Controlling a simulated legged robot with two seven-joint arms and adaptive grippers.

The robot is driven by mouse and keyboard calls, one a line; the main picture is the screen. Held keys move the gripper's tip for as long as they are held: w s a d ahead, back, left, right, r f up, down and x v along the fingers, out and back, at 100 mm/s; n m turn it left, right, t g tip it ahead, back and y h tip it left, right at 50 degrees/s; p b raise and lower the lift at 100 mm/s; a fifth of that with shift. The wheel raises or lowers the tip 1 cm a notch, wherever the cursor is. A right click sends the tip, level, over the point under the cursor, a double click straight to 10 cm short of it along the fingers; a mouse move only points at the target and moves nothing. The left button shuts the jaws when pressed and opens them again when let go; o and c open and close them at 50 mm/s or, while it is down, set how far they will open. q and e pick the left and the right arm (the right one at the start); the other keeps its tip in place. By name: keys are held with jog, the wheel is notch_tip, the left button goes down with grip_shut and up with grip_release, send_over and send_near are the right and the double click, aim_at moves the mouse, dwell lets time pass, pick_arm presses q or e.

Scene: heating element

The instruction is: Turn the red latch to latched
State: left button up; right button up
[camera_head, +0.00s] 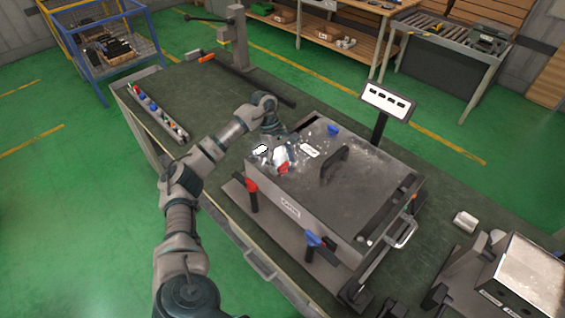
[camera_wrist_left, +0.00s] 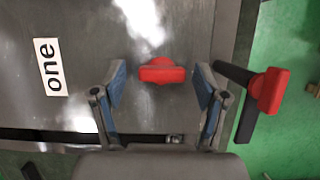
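A red latch knob (camera_head: 283,168) sits on top of the grey metal box near its left edge. In the left wrist view the red latch (camera_wrist_left: 162,73) lies crosswise between the two fingers of my left gripper (camera_wrist_left: 160,80). The fingers are apart, with a visible space on each side of the knob. In the head view my left gripper (camera_head: 279,154) is over the lid's left corner, and glare blurs its fingertips. A second red part, a clamp handle (camera_head: 251,188), stands at the box's front left side; it also shows right of the fingers in the wrist view (camera_wrist_left: 269,90). My right gripper is out of view.
The box lid (camera_head: 345,195) carries a black handle (camera_head: 334,165), a blue knob (camera_head: 333,130) and a label (camera_wrist_left: 47,67) reading "one". A blue clamp handle (camera_head: 314,240) is at the front. A display (camera_head: 388,102) stands behind. A parts tray (camera_head: 155,112) lies left.

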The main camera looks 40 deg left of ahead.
pick_arm(q)
jog(key=v, duration=1.2)
jog(key=shift+a, duration=0.15)
jog(key=shift+f, duration=0.1)
dwell(0.4)
